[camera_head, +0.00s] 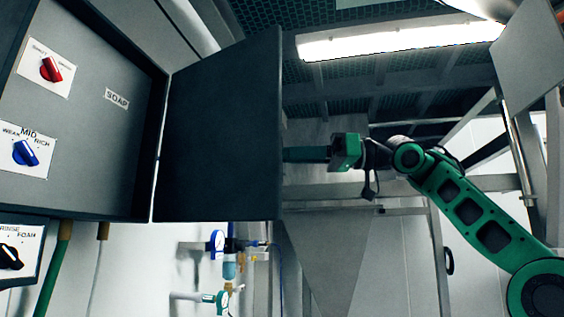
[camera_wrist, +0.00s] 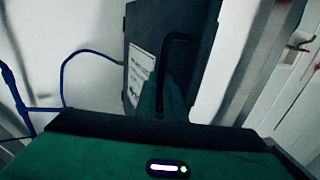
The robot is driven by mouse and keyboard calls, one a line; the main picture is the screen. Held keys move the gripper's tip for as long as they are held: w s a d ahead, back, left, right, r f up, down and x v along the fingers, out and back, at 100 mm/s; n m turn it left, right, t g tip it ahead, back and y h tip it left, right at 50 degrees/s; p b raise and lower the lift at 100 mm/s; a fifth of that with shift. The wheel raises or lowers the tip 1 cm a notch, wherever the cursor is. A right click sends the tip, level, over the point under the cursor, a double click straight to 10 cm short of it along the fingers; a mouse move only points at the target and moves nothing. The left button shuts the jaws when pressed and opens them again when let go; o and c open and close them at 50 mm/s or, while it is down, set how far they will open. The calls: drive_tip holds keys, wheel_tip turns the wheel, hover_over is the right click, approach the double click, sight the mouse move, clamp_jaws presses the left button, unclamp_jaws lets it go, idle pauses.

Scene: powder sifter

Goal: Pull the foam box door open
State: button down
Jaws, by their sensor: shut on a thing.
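The foam box (camera_head: 85,130) is on the left of the head view, with its front open and the inside showing. Its dark door (camera_head: 222,130) is swung out to the right of the box, well away from the opening. My green gripper (camera_head: 303,154) reaches the door's right edge from the right; its fingertips are hidden behind the door. In the wrist view, the outer face of the door (camera_wrist: 200,65) carries a white label and a black handle (camera_wrist: 161,62). My gripper's fingers (camera_wrist: 165,97) are shut on the lower part of this handle.
Inside the box are a red knob (camera_head: 51,69), a blue knob (camera_head: 25,152) and a SOAP label. Below the door are a gauge (camera_head: 217,241) and valves on pipes. A metal frame and hopper (camera_head: 335,250) stand behind. A lit lamp (camera_head: 400,39) hangs above.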

drive_tip(key=shift+a+f, duration=0.1)
idle(0.3)
drive_tip(key=c, duration=1.8)
unclamp_jaws()
drive_tip(key=shift+w+a, duration=0.1)
drive_tip(key=shift+a, duration=0.05)
drive_tip(key=shift+c, duration=0.2)
drive_tip(key=d, duration=1.1)
drive_tip(key=shift+w, duration=0.25)
